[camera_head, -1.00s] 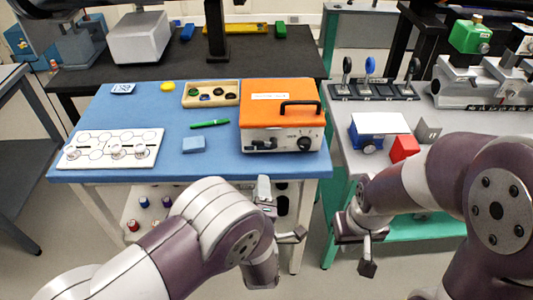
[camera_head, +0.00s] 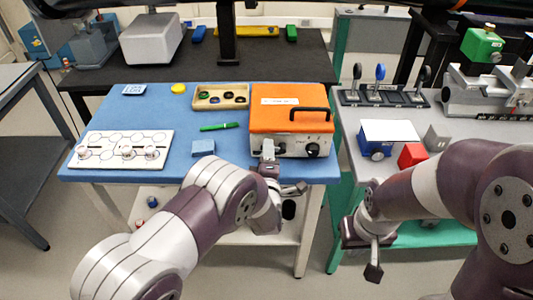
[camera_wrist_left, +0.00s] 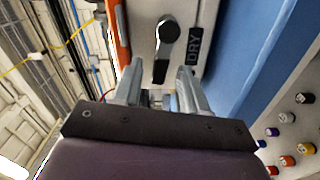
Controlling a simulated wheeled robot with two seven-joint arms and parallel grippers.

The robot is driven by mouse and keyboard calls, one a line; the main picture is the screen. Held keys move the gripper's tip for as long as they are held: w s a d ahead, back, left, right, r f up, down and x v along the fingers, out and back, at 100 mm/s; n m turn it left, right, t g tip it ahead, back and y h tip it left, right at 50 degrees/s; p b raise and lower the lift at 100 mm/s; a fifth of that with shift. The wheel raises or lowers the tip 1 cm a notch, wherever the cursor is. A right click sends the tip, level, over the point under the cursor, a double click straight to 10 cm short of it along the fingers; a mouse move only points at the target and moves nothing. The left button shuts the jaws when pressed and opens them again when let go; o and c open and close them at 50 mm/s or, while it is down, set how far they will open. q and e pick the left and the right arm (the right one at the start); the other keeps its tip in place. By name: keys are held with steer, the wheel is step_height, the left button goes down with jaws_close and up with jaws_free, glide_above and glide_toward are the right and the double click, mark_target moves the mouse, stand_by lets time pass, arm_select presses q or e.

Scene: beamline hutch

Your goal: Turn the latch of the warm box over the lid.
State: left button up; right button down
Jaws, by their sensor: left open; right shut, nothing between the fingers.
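The warm box (camera_head: 289,143) has a cream body and an orange lid (camera_head: 278,118) with a black handle, and stands at the right rear of the blue table. Its lid looks closed. In the head view my left gripper (camera_head: 268,150) hides that spot. My right gripper (camera_head: 370,258) is shut and empty, low at the right.
A dark round knob (camera_head: 313,150) is on the box front at the right. On the blue table lie a wooden tray (camera_head: 243,97), a green pen (camera_head: 219,127), a blue block (camera_head: 203,147) and a white board (camera_head: 105,157). A red block (camera_head: 412,155) sits on the right bench.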

mark_target(277, 134)
arm_select(q)
jaws_close()
steer(key=shift+r+m, duration=0.15)
steer(key=shift+m, duration=0.15)
steer(key=m, duration=0.1)
steer(key=r+m, duration=0.1)
steer(key=m, duration=0.1)
steer(key=shift+d+r+m, duration=0.15)
steer(key=shift+d+m, duration=0.15)
steer(key=m, duration=0.2)
steer(key=d+r+m, duration=0.1)
steer(key=shift+m, duration=0.4)
steer(key=m, duration=0.2)
steer(key=d+r+m, duration=0.1)
steer(key=m, duration=0.1)
steer(key=shift+d, duration=0.2)
steer(key=shift+d+m, duration=0.3)
steer(key=shift+m, duration=0.6)
steer(key=shift+d+m, duration=0.3)
steer(key=shift+m, duration=0.6)
